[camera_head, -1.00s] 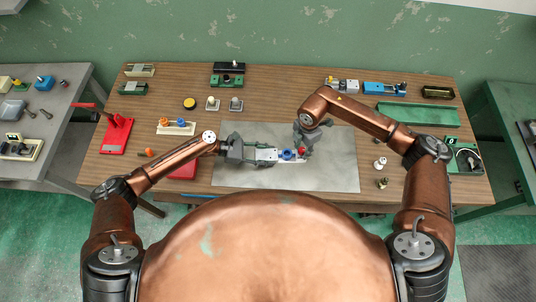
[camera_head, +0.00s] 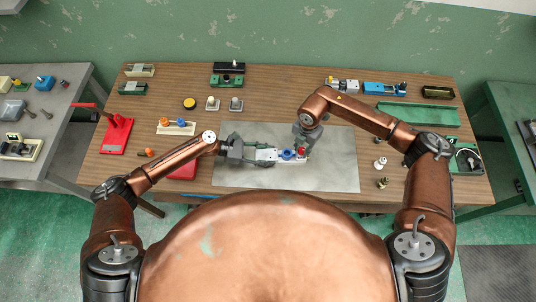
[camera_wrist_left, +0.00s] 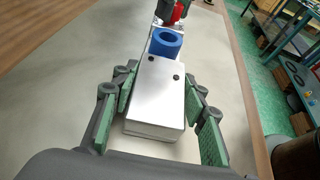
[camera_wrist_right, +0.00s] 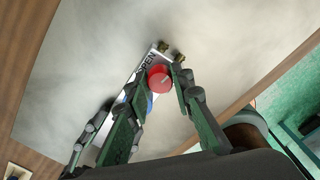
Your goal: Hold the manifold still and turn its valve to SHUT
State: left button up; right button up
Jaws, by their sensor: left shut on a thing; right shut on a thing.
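The manifold (camera_wrist_left: 155,95) is a pale metal block with a blue ring (camera_wrist_left: 166,42) on top, lying on the grey mat. My left gripper (camera_head: 258,155) has its green-padded fingers along both sides of the block's left end and is shut on it. The valve is a round red knob (camera_wrist_right: 159,77) with a light pointer line, at the manifold's right end. My right gripper (camera_wrist_right: 162,88) reaches down from above, its fingers on either side of the knob, shut on it. The word OPEN shows beside the knob in the right wrist view. A SHUT mark is not visible.
The grey mat (camera_head: 335,170) is clear around the manifold. A red stand (camera_head: 116,135) and a cream block with orange and blue knobs (camera_head: 176,126) are to the left. Small fittings (camera_head: 380,164) stand to the right. A green tray (camera_head: 420,114) lies at the back right.

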jog(key=m, duration=0.4)
jog(key=shift+m, duration=0.3)
jog(key=m, duration=0.5)
jog(key=o, duration=0.8)
jog(key=n, duration=0.4)
jog(key=shift+n, duration=0.8)
jog(key=shift+c, duration=0.2)
